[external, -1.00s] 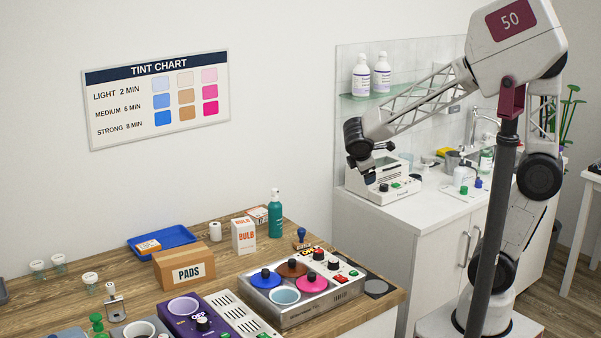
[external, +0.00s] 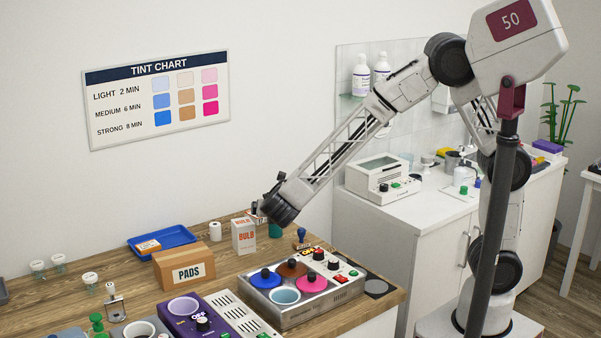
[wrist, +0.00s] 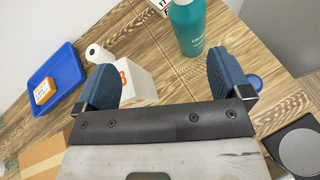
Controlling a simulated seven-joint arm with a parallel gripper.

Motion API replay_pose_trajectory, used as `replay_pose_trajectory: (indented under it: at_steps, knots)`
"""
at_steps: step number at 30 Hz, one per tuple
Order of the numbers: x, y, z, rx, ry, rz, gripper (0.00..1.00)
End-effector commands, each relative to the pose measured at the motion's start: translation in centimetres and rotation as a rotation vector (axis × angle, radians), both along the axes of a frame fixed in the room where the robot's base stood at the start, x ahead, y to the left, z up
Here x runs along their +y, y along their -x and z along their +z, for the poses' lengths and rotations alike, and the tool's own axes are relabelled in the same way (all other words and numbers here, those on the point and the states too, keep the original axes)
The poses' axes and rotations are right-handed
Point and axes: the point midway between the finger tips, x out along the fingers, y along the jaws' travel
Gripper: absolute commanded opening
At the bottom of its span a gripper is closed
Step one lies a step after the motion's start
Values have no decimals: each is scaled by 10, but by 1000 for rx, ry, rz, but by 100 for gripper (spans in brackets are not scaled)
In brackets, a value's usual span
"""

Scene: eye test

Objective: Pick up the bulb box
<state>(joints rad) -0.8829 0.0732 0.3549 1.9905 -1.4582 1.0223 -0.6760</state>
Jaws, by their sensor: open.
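The bulb box (external: 244,238) is white with orange lettering and stands upright on the wooden counter, behind the heater unit. In the wrist view the bulb box (wrist: 137,84) shows beside my left finger, partly hidden by that finger and the gripper body. My gripper (external: 260,211) is at the box's upper right in the external view, its fingers hard to make out there. In the wrist view my gripper (wrist: 162,66) is open, with wide empty space between its blue fingers. I cannot tell whether the left finger touches the box.
A teal bottle (wrist: 188,28) stands close by, ahead of the right finger. The PADS carton (external: 184,267) is left of the box. A white roll (external: 215,231) and blue tray (external: 178,236) lie behind. The heater unit with coloured lids (external: 300,290) is in front.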

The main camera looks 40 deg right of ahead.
Motion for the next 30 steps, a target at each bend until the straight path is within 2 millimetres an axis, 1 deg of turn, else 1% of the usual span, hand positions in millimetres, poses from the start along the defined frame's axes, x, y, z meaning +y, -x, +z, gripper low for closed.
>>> replay_pose_trajectory:
  at_steps: [1,3,6,10,14,23,26,30]
  knots:
    - [19,3,-7,-5,30,47,96]
    - [39,7,-15,-12,71,102,96]
    - [62,11,-22,-22,113,162,96]
    - [80,15,-28,-32,146,211,96]
    - [85,17,-30,-35,158,228,96]
    - [85,16,-30,-35,158,226,96]
    - [84,12,-32,-35,158,225,96]
    - [82,2,-36,-35,158,225,96]
